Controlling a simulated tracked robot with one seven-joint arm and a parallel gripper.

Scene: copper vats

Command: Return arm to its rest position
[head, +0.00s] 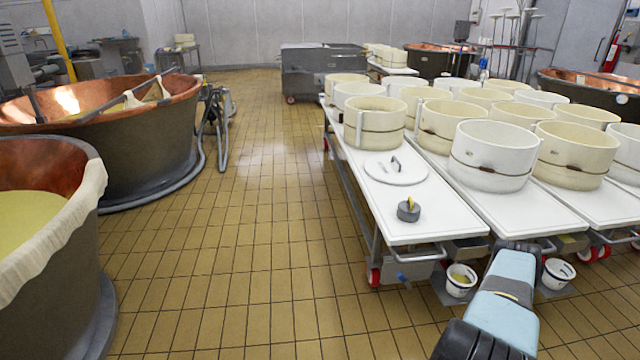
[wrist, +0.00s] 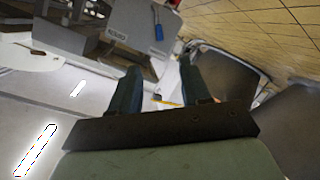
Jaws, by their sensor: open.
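My arm (head: 500,305) rises from the bottom right of the head view, with pale blue and black links, in front of the near end of the white tables. Its fingers cannot be made out there. In the wrist view my gripper (wrist: 159,68) shows two dark fingers standing well apart. The gripper is open and nothing is held between the fingers. The wrist view is strongly tilted, with a tiled area at the upper right.
White tables (head: 410,215) on red-wheeled frames carry several cream moulds (head: 374,125), a round lid (head: 395,168) and a small dark weight (head: 408,210). Buckets (head: 460,280) stand below. Copper vats (head: 150,140) line the left. The tiled floor (head: 240,220) between is clear.

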